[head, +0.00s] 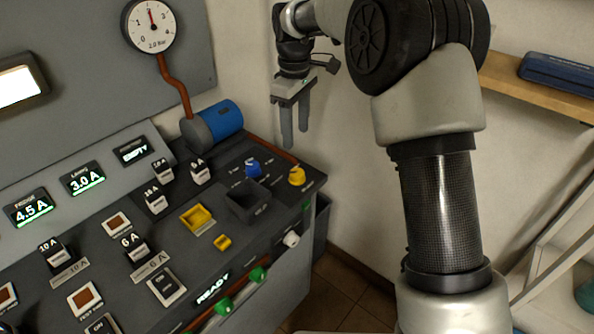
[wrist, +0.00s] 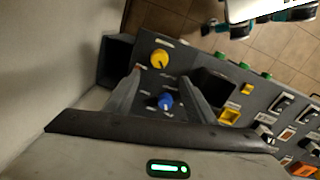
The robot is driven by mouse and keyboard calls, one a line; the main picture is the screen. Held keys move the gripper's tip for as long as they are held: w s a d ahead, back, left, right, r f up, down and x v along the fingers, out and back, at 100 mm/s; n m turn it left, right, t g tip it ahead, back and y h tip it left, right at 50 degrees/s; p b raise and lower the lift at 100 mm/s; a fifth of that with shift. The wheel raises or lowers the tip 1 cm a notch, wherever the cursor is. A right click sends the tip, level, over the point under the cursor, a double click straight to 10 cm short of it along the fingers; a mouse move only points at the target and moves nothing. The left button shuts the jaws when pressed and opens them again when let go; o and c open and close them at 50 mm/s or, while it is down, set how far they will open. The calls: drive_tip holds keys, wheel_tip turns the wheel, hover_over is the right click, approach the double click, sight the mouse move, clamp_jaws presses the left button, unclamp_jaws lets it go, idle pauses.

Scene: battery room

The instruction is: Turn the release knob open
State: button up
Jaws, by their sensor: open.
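Two small round knobs stand near the far right end of the dark control panel (head: 262,212). One knob is blue (head: 252,168) and one is yellow (head: 297,176); their labels are too small to read, so I cannot tell which is the release knob. In the wrist view, the blue knob (wrist: 165,101) shows between my fingers and the yellow knob (wrist: 160,59) lies just beyond the fingertips. My gripper (head: 295,134) is open and empty, pointing down, above and apart from the panel's far end.
A dark square socket (head: 248,201) and yellow parts (head: 197,217) lie beside the knobs. A blue cylinder (head: 220,119) with a red pipe stands at the panel's back. A wall is close behind my gripper. A wooden shelf (head: 505,78) is at right.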

sight(297, 172)
drive_tip(key=f+b, duration=0.1)
drive_tip(key=f, duration=1.3)
drive_tip(key=shift+w+d+b, duration=0.1)
drive_tip(key=shift+w+b, duration=0.1)
drive_tip(key=shift+b, duration=0.2)
drive_tip(key=c, duration=1)
